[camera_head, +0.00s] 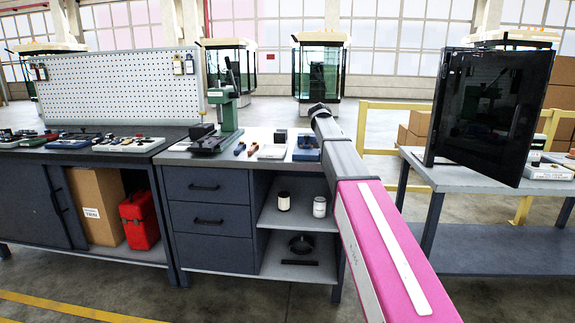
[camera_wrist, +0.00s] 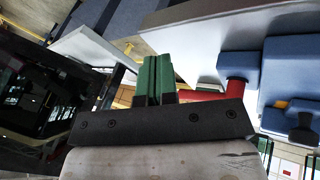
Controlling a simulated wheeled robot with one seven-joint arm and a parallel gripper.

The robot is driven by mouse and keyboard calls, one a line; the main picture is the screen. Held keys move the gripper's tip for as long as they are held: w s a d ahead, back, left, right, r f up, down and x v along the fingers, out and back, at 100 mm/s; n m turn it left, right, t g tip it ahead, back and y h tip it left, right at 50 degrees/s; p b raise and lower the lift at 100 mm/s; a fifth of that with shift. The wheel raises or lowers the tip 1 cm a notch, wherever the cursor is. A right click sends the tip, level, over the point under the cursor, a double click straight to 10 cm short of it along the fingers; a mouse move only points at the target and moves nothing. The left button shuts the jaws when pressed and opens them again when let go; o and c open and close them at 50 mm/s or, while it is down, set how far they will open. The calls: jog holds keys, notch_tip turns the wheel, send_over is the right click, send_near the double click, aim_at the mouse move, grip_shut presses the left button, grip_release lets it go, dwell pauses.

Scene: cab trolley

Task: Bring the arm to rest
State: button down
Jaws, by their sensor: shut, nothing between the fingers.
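My arm (camera_head: 375,235), with a pink link and a grey link, reaches forward from the lower right of the head view toward the right end of the grey workbench (camera_head: 262,142). The gripper end is hidden behind the arm there. In the wrist view my gripper (camera_wrist: 155,65) shows two green fingers pressed together, with nothing between them. The fingers stand out from a dark bracket. A red rod-like part (camera_wrist: 208,95) and a blue block (camera_wrist: 240,68) lie just right of and beyond the fingers; I cannot tell whether they touch the gripper.
A green press (camera_head: 225,110) stands on the bench left of my arm, with small tools and trays between. A dark glossy panelled cabinet (camera_head: 488,115) stands on the right table (camera_head: 450,175). A yellow railing (camera_head: 375,150) runs behind. Floor shows between bench and right table.

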jog(key=s+a+f+n+g+y, duration=0.1)
jog(key=s+f+n+y, duration=0.4)
jog(key=s+f, duration=3.1)
notch_tip(320, 180, down, 3)
jog(key=shift+s+a+r+n+y, duration=0.1)
jog(key=shift+s+a+n+y, duration=0.1)
jog(key=shift+a+n+y, duration=0.15)
